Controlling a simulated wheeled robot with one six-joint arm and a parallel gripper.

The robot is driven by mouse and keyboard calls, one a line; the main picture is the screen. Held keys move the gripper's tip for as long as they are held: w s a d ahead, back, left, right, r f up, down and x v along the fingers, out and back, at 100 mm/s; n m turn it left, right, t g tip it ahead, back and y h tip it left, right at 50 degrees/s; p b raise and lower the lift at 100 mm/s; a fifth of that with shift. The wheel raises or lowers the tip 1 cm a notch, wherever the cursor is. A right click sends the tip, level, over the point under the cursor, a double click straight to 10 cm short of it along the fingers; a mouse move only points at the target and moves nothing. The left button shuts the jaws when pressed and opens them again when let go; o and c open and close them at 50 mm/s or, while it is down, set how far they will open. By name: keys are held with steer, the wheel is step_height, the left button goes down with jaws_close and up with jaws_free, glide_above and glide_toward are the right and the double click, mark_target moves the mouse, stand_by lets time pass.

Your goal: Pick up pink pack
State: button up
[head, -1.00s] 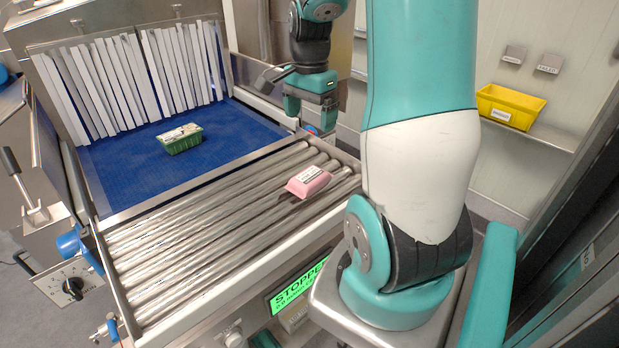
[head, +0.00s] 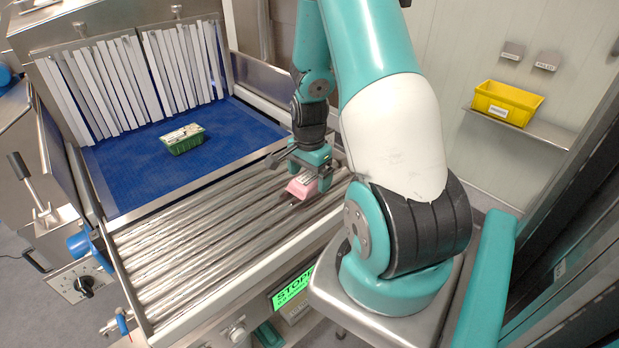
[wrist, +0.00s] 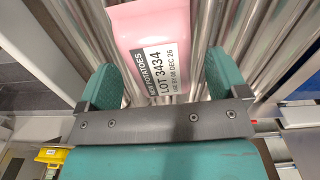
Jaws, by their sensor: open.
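The pink pack (head: 300,188) lies on the metal rollers near their right end. In the wrist view the pink pack (wrist: 148,22) carries a white and black label reading "LOT 3434". My gripper (head: 310,177) is right at the pack, and its teal body hides part of the pack in the head view. In the wrist view my gripper (wrist: 162,80) is open, with one teal finger to the left of the pack and one to the right. Gaps show between the fingers and the pack. The far end of the pack is cut off by the frame.
A green pack (head: 184,140) sits on the blue belt (head: 125,175) before white strip curtains (head: 130,75). The rollers (head: 190,245) left of the pink pack are clear. A yellow bin (head: 505,103) stands on a shelf at right. A green display (head: 292,285) begins "STOP".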

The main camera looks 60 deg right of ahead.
mark_target(309, 177)
steer(key=shift+f, duration=1.05)
steer(key=c, duration=1.2)
steer(key=shift+o, duration=0.2)
steer(key=shift+r, duration=0.1)
step_height(309, 177, up, 20)
steer(key=b, duration=0.3)
